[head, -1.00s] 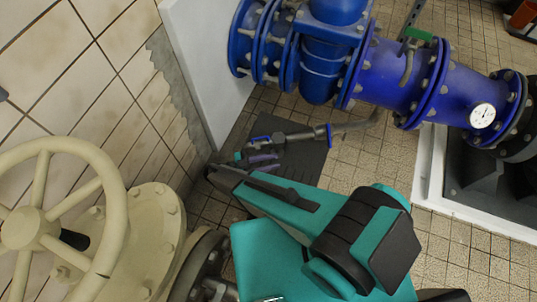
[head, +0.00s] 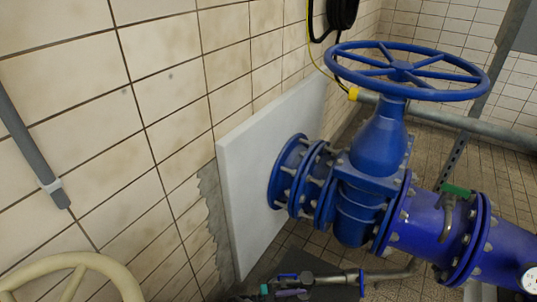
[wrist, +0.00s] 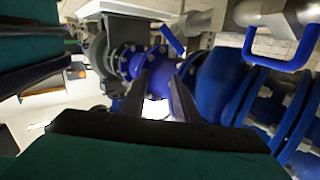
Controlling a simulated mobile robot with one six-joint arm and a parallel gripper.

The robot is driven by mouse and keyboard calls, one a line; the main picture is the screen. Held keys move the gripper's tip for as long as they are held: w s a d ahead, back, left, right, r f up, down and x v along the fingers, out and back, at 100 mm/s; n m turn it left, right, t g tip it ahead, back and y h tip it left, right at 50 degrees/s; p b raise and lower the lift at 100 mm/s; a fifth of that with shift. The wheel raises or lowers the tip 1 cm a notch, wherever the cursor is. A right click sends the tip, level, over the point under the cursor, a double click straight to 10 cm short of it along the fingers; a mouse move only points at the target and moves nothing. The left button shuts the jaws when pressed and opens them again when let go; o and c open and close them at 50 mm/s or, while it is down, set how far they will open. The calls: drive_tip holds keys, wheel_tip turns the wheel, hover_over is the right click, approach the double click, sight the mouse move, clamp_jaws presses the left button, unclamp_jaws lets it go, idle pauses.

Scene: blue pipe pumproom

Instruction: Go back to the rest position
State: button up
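In the wrist view my gripper (wrist: 160,82) shows as two dark fingers, apart, with a bright gap and nothing between them. Blue flanged pipework (wrist: 145,65) lies beyond the fingertips. In the head view now, my arm and gripper are out of the picture. A grey pipe with a blue-handled small valve (head: 295,281) shows at the bottom edge. In the wrist view, a blue handle (wrist: 285,48) is at the upper right.
A large blue gate valve with a handwheel (head: 405,72) stands on blue pipework (head: 415,225) at centre right. A white panel (head: 262,165) leans by the tiled wall (head: 165,80). A cream handwheel (head: 85,268) is at bottom left. Tiled floor (head: 475,165) shows at right.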

drive_tip(key=w+r+n+t+y+p, duration=0.2)
drive_tip(key=w+n+t+y, duration=0.15)
drive_tip(key=w, duration=0.35)
drive_tip(key=w+r+n+t+y+p, duration=0.1)
drive_tip(key=w+n+t+y+p, duration=0.1)
drive_tip(key=w+t+y, duration=0.45)
drive_tip(key=w+a+r+n+g+y+p, duration=0.1)
drive_tip(key=w+a+r+n+y+p, duration=0.1)
drive_tip(key=w+a+n+y+p, duration=0.45)
drive_tip(key=s+a+n+g+y+p, duration=0.15)
drive_tip(key=s+n+g+y, duration=0.45)
drive_tip(key=s, duration=1.2)
drive_tip(key=s+d+r+g+h+p, duration=0.2)
drive_tip(key=s+d+r+g, duration=0.2)
drive_tip(key=s, duration=0.6)
drive_tip(key=s+d+r+g+h+p, duration=0.2)
drive_tip(key=s+d+r+g, duration=0.3)
drive_tip(key=s+d, duration=0.3)
drive_tip(key=s+g+h, duration=0.1)
drive_tip(key=s, duration=0.1)
drive_tip(key=shift+s+d+r+m+g, duration=0.2)
drive_tip(key=shift+s+d+m+g, duration=0.1)
drive_tip(key=shift+s+d+g, duration=0.1)
